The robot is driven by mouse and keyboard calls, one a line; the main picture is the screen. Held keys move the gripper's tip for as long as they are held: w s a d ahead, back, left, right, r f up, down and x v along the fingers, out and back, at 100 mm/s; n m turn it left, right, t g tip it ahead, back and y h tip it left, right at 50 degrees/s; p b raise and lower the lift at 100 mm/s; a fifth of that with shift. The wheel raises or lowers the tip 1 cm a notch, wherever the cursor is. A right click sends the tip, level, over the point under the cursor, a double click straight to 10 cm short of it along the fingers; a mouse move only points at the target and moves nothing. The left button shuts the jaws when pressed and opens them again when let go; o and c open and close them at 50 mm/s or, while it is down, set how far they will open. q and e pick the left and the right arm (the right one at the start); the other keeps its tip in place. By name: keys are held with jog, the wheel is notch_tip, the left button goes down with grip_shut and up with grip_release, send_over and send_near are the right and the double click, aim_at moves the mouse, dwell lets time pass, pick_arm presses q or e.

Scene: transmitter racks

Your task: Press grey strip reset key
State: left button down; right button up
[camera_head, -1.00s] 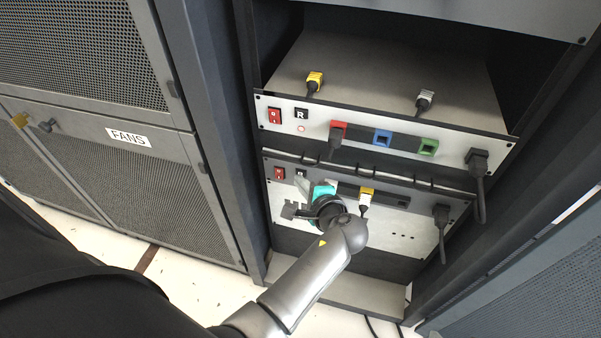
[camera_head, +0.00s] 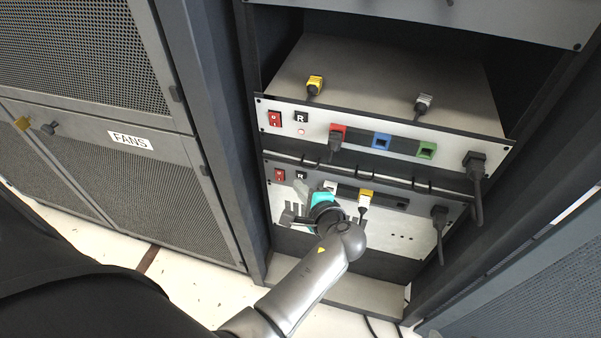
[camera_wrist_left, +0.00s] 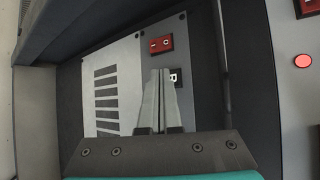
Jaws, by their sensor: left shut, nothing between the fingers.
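The lower rack unit has a grey strip (camera_head: 345,186) along its top with a red rocker switch (camera_head: 279,174) and a black reset key marked R (camera_head: 300,175). My left gripper (camera_head: 301,187) is shut and empty, its tips just below that key in the head view. In the left wrist view the shut fingertips (camera_wrist_left: 160,74) overlap the left edge of the R key (camera_wrist_left: 174,77), beside the red switch (camera_wrist_left: 160,44) on the grey strip (camera_wrist_left: 180,62). I cannot tell whether they touch the key. My right gripper is not in view.
The upper unit's white panel (camera_head: 315,122) has its own red switch (camera_head: 275,118), R key (camera_head: 301,117) and red light (camera_head: 301,131). A dark rack post stands left.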

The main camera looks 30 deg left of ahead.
pick_arm(q)
jog(key=shift+s, duration=0.15)
jog(key=s+p, duration=0.1)
jog(key=s, duration=0.1)
jog(key=s+d+p, duration=0.1)
jog(key=s, duration=0.1)
jog(key=shift+s, duration=0.35)
jog(key=shift+d, duration=0.1)
dwell(0.8)
